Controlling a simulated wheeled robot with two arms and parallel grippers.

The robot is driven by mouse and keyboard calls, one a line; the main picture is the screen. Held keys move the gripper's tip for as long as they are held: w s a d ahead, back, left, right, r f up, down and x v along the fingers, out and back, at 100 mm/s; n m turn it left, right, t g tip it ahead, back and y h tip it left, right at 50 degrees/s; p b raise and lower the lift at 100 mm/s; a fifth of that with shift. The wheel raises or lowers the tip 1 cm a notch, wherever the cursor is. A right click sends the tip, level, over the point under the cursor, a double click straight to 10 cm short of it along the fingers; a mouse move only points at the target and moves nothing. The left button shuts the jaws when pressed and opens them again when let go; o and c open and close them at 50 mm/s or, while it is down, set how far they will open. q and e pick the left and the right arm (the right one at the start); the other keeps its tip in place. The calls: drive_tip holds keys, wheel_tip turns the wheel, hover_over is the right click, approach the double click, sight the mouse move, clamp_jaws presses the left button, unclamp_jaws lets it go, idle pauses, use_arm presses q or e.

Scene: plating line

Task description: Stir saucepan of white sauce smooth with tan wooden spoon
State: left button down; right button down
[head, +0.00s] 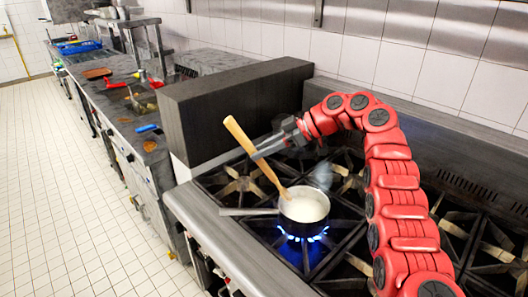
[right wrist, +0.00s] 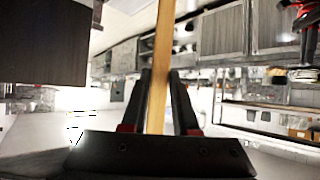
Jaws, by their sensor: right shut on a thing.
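A dark saucepan (head: 303,217) with white sauce (head: 304,205) in it stands on a lit burner of the stove. Its handle (head: 248,212) points left. A tan wooden spoon (head: 238,134) leans up to the left out of the pan. Its lower end is in the pan, and its tip is hidden in the sauce. My right gripper (head: 257,151) is shut on the spoon's handle above the pan. In the right wrist view the spoon's handle (right wrist: 162,45) runs between the two dark fingers. My left gripper is not in view.
Blue flames (head: 304,238) burn under the pan, and faint steam (head: 322,176) rises above it. A dark raised block (head: 235,112) stands behind and left of the stove (head: 240,254). A cluttered counter (head: 125,120) runs farther left, with open tiled floor (head: 60,210) beside it.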

idle(0.3)
drive_tip(key=shift+r+p, duration=1.05)
drive_tip(key=shift+r, duration=1.05)
drive_tip(key=shift+f, duration=0.1)
